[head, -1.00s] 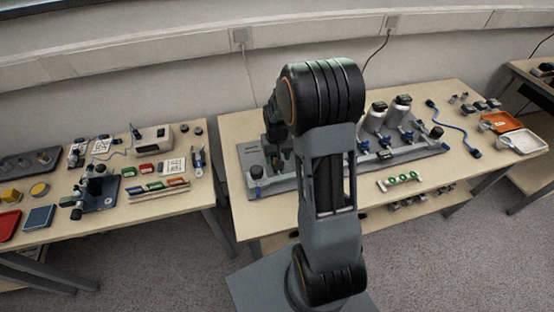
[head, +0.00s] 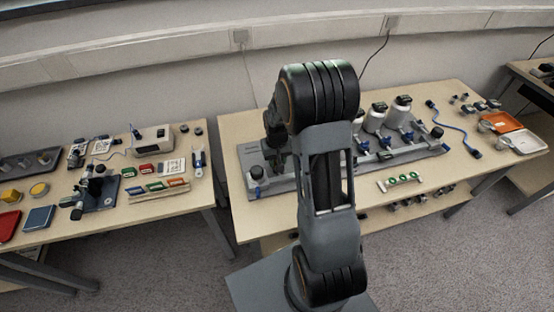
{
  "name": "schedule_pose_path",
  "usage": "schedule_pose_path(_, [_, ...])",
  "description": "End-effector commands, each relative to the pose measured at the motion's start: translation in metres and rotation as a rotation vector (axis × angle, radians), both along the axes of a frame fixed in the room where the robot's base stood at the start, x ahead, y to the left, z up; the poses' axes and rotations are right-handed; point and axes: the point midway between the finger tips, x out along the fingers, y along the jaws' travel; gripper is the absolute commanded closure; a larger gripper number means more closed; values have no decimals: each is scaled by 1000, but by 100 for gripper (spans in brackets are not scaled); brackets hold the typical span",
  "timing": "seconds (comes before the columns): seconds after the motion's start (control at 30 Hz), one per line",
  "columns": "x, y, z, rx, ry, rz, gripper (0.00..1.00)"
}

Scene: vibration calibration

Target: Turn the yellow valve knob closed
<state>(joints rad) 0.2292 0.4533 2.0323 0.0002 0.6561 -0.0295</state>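I cannot make out a yellow valve knob; my arm covers part of the grey plate (head: 300,186) on the middle table. Blue-handled valves (head: 384,142) stand on the plate right of my arm. My gripper (head: 276,163) is low over the plate's left part, beside a dark knob-like fitting (head: 257,173). My arm and the small size hide its fingertips, so I cannot tell whether it is open or touching anything.
White bottles (head: 402,108) stand behind the valves. A green-and-white strip (head: 400,182) lies in front of the plate. A blue cable (head: 458,128), an orange tray (head: 501,121) and a white tray (head: 523,141) are at the right. The left table (head: 150,207) holds a microscope and boxes.

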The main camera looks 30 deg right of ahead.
Motion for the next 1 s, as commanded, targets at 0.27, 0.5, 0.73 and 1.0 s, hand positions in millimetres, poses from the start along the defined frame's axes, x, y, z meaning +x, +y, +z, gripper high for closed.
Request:
schedule_pose_path(0.27, [0,0,0,0,0,13,91])
schedule_pose_path(0.5, [0,0,0,-1,0,121,91])
schedule_pose_path(0.73, [0,-1,0,-1,0,321,91])
schedule_pose_path(1.0, [0,-1,0,-1,0,578,91])
